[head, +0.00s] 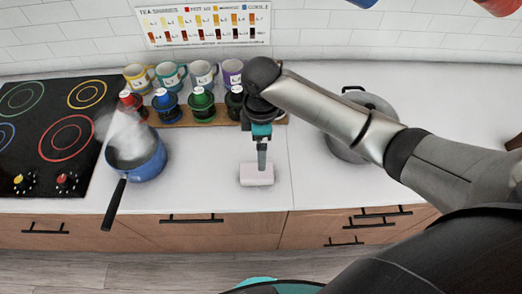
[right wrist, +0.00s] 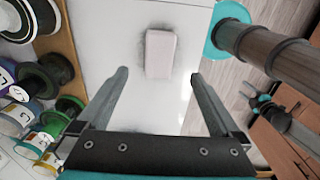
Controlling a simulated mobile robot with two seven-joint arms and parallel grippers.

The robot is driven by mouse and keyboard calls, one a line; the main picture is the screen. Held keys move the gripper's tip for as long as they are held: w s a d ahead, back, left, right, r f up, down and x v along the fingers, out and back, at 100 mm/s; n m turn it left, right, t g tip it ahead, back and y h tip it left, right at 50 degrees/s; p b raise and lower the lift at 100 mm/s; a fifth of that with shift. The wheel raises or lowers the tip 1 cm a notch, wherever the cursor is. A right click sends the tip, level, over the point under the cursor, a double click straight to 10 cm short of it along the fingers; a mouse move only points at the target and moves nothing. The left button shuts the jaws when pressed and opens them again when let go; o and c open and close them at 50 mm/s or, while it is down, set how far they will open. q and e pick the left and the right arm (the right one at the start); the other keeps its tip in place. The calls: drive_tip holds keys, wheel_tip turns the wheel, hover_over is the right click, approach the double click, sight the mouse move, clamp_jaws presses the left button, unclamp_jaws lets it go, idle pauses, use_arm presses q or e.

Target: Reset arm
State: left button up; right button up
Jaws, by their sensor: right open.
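My right gripper (head: 262,160) reaches down over the white counter (head: 215,180) from the right in the head view. In the right wrist view its two fingers (right wrist: 159,75) are spread wide, with nothing held between them. A pale pinkish-white block (head: 256,175) lies on the counter just below the gripper in the head view. In the right wrist view the block (right wrist: 160,53) appears between and beyond the fingertips, apart from both. My left gripper does not show in the head view.
A blue pan (head: 137,163) with a black handle overhangs the front edge, beside the black cooktop (head: 50,125). Coloured jars (head: 202,106) on a wooden board and several mugs (head: 202,74) stand behind. A grey lidded pot (head: 345,145) sits partly behind my right arm.

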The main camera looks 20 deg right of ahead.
idle(0.5)
drive_tip(key=s+a+f+m+t+y, duration=0.2)
drive_tip(key=s+a+m, duration=0.25)
drive_tip(key=s, duration=0.35)
drive_tip(key=s+d+m+t+h, duration=0.2)
drive_tip(key=s+d+m, duration=0.7)
drive_tip(key=s, duration=0.1)
wheel_tip(320, 180, down, 29)
drive_tip(key=s+g+b, duration=0.1)
drive_tip(key=g+b, duration=0.1)
drive_tip(key=b, duration=0.7)
drive_tip(key=s+d+f+b, duration=0.1)
drive_tip(key=s+f+b, duration=0.4)
drive_tip(key=f, duration=0.7)
drive_tip(key=s+d+f+n+g+b, duration=0.1)
drive_tip(key=s+f+b, duration=0.4)
drive_tip(key=s+f, duration=0.5)
drive_tip(key=shift+s+f, duration=0.15)
drive_tip(key=shift+f, duration=0.8)
